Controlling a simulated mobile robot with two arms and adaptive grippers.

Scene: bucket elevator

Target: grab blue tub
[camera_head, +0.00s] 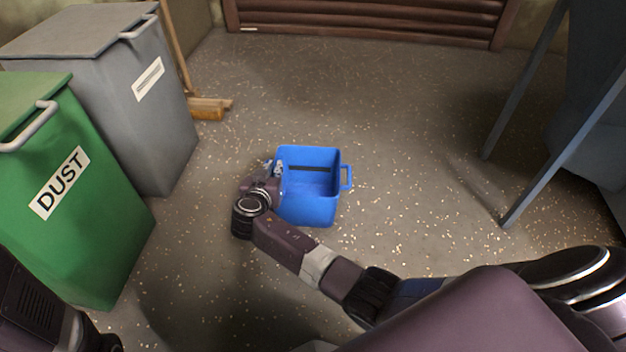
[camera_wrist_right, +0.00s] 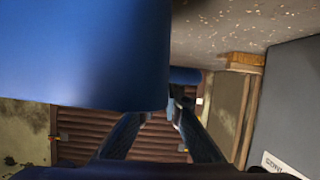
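The blue tub (camera_head: 318,208) stands upright on the floor in the middle of the head view, open at the top. A handle (camera_head: 346,177) sticks out on its right side. My right gripper (camera_head: 278,171) is at the tub's left side, close to the rim. In the right wrist view the tub's wall (camera_wrist_right: 80,50) fills the upper left and hides part of one finger. The gripper's fingers (camera_wrist_right: 162,122) stand apart, with background between them. A blue piece, perhaps the left handle (camera_wrist_right: 185,76), lies near their tips; contact cannot be told. My left gripper is out of view.
A green bin marked DUST (camera_head: 75,215) and a grey bin (camera_head: 120,90) stand at the left. A broom (camera_head: 208,107) leans beside them. A grey-blue metal frame (camera_head: 560,150) stands at the right. A brown slatted shutter (camera_head: 370,18) closes the back. Floor around the tub is clear.

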